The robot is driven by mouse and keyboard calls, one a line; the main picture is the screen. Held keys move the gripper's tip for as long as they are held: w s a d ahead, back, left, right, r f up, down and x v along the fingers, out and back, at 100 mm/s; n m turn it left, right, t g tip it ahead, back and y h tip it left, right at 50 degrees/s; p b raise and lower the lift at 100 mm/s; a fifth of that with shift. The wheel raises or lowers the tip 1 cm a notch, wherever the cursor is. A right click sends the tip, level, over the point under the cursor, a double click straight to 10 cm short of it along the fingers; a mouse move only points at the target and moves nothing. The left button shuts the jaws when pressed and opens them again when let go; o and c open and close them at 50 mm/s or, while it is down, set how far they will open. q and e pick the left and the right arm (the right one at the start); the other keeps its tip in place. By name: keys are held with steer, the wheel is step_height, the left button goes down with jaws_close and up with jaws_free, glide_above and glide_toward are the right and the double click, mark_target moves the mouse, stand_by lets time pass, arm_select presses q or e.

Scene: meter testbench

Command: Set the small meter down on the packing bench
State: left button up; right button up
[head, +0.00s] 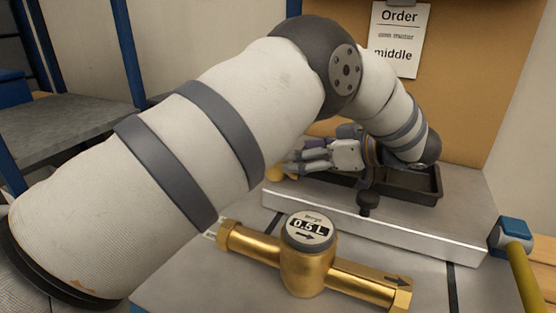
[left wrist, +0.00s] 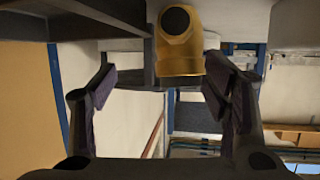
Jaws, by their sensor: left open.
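In the head view, my left gripper (head: 296,163) reaches over the raised metal bench, its fingers pointing left. It is open. A small brass piece (head: 274,174) shows just past its fingertips, mostly hidden behind my arm. A larger brass meter (head: 308,268) reading 0.5 L lies in front. My right gripper is not in view.
A black tray (head: 425,188) lies on the raised metal bench (head: 455,225), near a dark knob (head: 368,201). An order sheet (head: 398,40) reading "middle" hangs on the brown board (head: 470,60). Grey shelving (head: 60,125) stands left.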

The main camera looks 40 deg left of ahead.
mark_target(275, 173)
arm_select(q)
steer(key=x, duration=0.6)
steer(key=shift+s+a+f, duration=0.1)
steer(key=shift+a+f, duration=0.05)
steer(key=shift+a, duration=0.05)
jaws_close()
